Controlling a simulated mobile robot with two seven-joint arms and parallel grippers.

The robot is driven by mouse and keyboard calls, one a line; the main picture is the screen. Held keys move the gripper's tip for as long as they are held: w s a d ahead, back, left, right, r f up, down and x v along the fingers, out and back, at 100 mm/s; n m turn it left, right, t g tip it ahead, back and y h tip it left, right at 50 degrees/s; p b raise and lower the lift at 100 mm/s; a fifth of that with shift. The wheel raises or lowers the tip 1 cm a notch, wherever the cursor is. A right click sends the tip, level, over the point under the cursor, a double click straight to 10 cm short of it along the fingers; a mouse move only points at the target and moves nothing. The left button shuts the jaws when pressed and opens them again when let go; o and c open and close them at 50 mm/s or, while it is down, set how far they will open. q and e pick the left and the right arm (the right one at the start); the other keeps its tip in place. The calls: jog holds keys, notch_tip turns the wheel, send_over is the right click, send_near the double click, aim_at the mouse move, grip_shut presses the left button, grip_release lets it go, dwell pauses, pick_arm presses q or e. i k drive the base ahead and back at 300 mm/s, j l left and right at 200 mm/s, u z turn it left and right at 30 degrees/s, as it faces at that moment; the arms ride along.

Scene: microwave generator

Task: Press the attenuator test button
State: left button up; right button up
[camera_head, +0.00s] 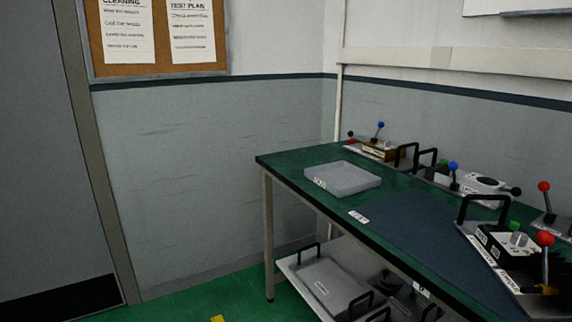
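Several devices with levers and buttons stand on a green-topped bench (285,164) at the right. The nearest device (502,256) has a black handle, a green button or knob (514,226) and a lever with a red ball (543,238); its labels are too small to read. A device behind it (489,185) has a blue-ball lever (453,166) beside a small green part (443,162). I cannot tell which device is the attenuator or which part is its test button. Neither of my grippers is in view.
A shallow grey tray (342,178) sits on the bench's left part. A smaller lever device (380,149) stands at the back. The lower shelf holds a grey handled panel (322,285). A door (35,150) is at the left, with clear green floor (180,300) before the bench.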

aim_at(513, 225)
jog(key=z, duration=1.4)
jog(key=k+j+u, duration=0.15)
jog(key=j+u, duration=0.3)
jog(key=l, duration=0.1)
